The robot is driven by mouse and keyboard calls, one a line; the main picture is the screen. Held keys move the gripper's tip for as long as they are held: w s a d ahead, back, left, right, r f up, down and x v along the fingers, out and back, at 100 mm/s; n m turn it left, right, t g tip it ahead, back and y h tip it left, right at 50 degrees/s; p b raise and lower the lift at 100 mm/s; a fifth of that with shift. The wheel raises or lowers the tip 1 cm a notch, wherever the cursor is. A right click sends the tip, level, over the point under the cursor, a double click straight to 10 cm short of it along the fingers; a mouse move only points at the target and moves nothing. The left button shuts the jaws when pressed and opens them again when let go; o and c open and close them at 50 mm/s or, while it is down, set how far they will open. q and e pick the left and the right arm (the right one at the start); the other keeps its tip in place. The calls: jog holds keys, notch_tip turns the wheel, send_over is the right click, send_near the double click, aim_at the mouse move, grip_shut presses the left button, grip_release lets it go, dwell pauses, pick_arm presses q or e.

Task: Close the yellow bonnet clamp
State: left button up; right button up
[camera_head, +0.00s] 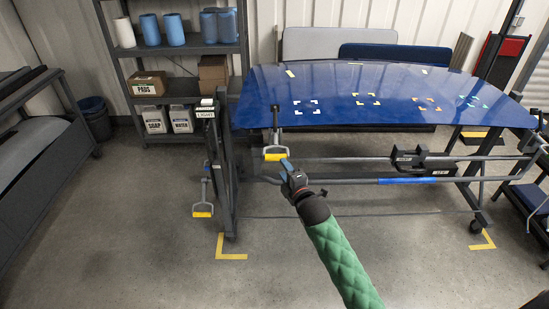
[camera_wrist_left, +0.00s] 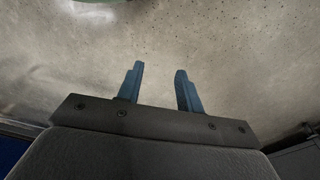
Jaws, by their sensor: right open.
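The blue bonnet (camera_head: 350,85) lies on a dark stand. A clamp with a dark pad stands at its near left edge, and its rod runs down to a yellow handle (camera_head: 273,150). A second yellow handle (camera_head: 203,211) hangs lower, left of the stand's post. My right gripper (camera_head: 286,166) is open, just below and right of the upper yellow handle; I cannot tell whether they touch. My left gripper is outside the head view; in the left wrist view (camera_wrist_left: 158,84) its two blue fingers are apart with nothing between them, over bare floor.
The stand's left post (camera_head: 224,165) and a long rod with a blue sleeve (camera_head: 405,181) lie near my right gripper. A grey shelf (camera_head: 175,50) with blue rolls and boxes stands behind left. A dark cart (camera_head: 45,140) is at far left. The floor in front is clear.

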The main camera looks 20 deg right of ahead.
aim_at(278, 159)
jog(key=w, duration=0.2)
jog(key=w+p, duration=0.1)
jog(key=w, duration=0.1)
jog(key=w+p, duration=0.1)
jog(key=w, duration=0.1)
jog(key=shift+a, duration=0.3)
pick_arm(q)
notch_tip(278, 159, down, 7)
jog(key=s+a, duration=0.1)
jog(key=shift+a+r+p, duration=0.2)
jog(key=shift+a+p, duration=0.1)
jog(key=shift+p, duration=0.05)
pick_arm(e)
jog(key=shift+w+a+f, duration=0.1)
jog(key=shift+w, duration=0.75)
pick_arm(q)
jog(key=shift+s, duration=0.1)
pick_arm(e)
grip_shut()
